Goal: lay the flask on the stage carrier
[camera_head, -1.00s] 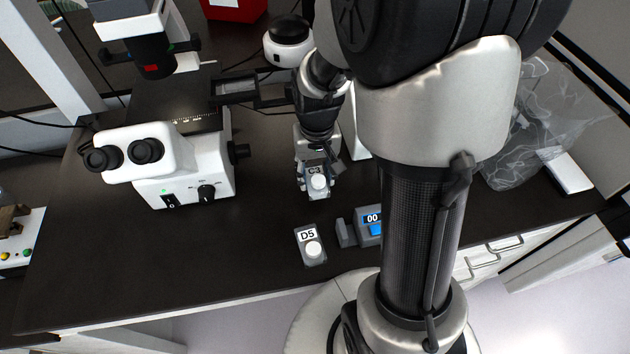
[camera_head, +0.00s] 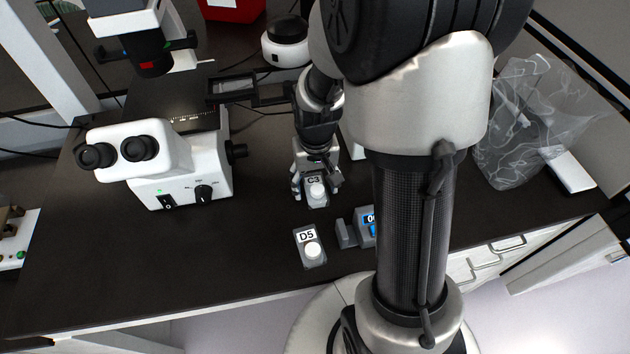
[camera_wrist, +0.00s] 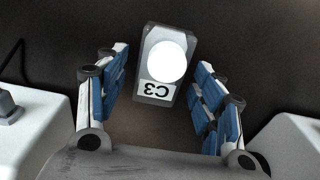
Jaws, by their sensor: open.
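A small grey flask labelled C3 (camera_head: 317,191), with a round white cap, appears to lie on the dark bench under my gripper (camera_head: 315,188). In the wrist view, the C3 flask (camera_wrist: 166,65) lies between the spread blue-padded fingers of my gripper (camera_wrist: 162,62), with a gap on both sides. My gripper is open. A similar flask labelled D5 (camera_head: 311,248) lies nearer the bench's front edge. The stage carrier looks to be the black frame (camera_head: 232,86) at the microscope stage, behind and left of my gripper; it looks empty.
The white microscope (camera_head: 180,165) stands to the left. A grey-blue device with a display (camera_head: 360,228) sits right of D5. A white-and-black round device (camera_head: 287,42) stands behind. A clear bag (camera_head: 530,125) lies at right.

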